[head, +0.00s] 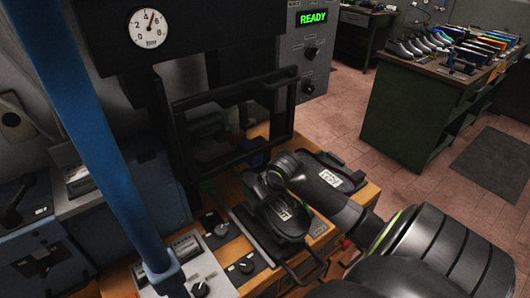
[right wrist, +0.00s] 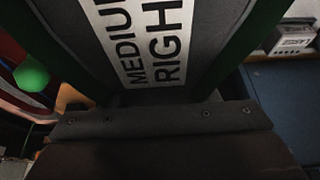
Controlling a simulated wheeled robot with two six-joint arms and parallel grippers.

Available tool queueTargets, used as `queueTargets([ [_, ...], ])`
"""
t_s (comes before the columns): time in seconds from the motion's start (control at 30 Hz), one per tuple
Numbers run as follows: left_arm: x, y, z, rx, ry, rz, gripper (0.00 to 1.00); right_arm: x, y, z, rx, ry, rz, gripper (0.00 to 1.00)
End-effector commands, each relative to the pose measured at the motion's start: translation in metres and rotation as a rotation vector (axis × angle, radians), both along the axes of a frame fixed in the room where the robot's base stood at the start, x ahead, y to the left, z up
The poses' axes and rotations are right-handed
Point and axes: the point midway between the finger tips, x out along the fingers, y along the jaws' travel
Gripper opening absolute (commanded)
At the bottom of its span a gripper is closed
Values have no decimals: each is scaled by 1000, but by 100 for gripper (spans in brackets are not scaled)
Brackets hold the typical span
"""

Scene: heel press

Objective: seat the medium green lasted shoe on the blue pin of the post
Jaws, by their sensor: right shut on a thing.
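The medium green lasted shoe (right wrist: 205,45) fills the top of the right wrist view. It shows a dark grey face between green edges, with a white label reading "MEDIU…" and "RIGH…", cut off by the frame. My right gripper (right wrist: 165,110) is shut on it; a dark plate with screws crosses in front. In the head view my right arm reaches in from the lower right to the press, and its fingers and the shoe are hidden. A small blue patch (head: 258,158) shows beside my wrist; I cannot tell whether it is the pin. The post is not clearly visible. My left gripper is out of view.
The black press frame (head: 235,110) stands close beyond my right arm. Its panel reads READY (head: 313,17). A blue bar (head: 85,130) crosses the left side. Control boxes (head: 200,270) sit at the front left. A green bench (head: 425,110) with several shoes stands at the back right.

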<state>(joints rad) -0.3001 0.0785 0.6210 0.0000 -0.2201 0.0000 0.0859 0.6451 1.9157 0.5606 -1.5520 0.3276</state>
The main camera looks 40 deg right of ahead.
Motion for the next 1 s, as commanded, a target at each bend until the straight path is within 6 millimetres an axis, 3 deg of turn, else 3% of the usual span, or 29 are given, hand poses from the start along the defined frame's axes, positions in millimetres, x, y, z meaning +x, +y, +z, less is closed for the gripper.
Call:
queueTargets([
  [0.7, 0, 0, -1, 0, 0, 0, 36, 1, 0, -9, -1, -3, 1, 23],
  [0.73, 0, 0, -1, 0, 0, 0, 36, 1, 0, -9, -1, -3, 1, 56],
  [0.9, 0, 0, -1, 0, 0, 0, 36, 0, 0, -9, -1, -2, 1, 78],
  [1.0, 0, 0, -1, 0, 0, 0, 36, 0, 0, -9, 0, -1, 1, 80],
])
